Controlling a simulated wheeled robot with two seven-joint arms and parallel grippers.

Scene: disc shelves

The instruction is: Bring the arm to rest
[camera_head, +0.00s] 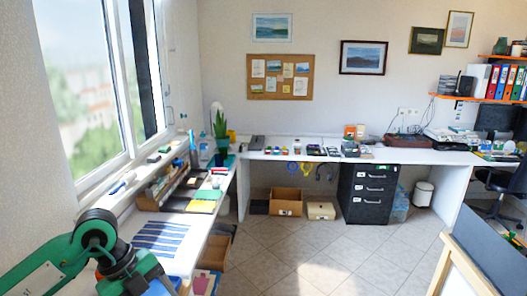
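A green and black jointed arm (97,232) comes in from the left at the lower left corner. It bends at a round black joint and runs down to the bottom edge. I cannot tell for sure that it is my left arm. No fingertips of my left gripper show. My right arm and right gripper are not in view. No discs can be made out.
A white desk (285,155) runs along the back wall, with a black drawer unit (368,195) under it. A cluttered side bench (190,225) stands under the window. A dark panel with a wooden edge (485,262) is at the lower right. The tiled floor (330,250) between is clear.

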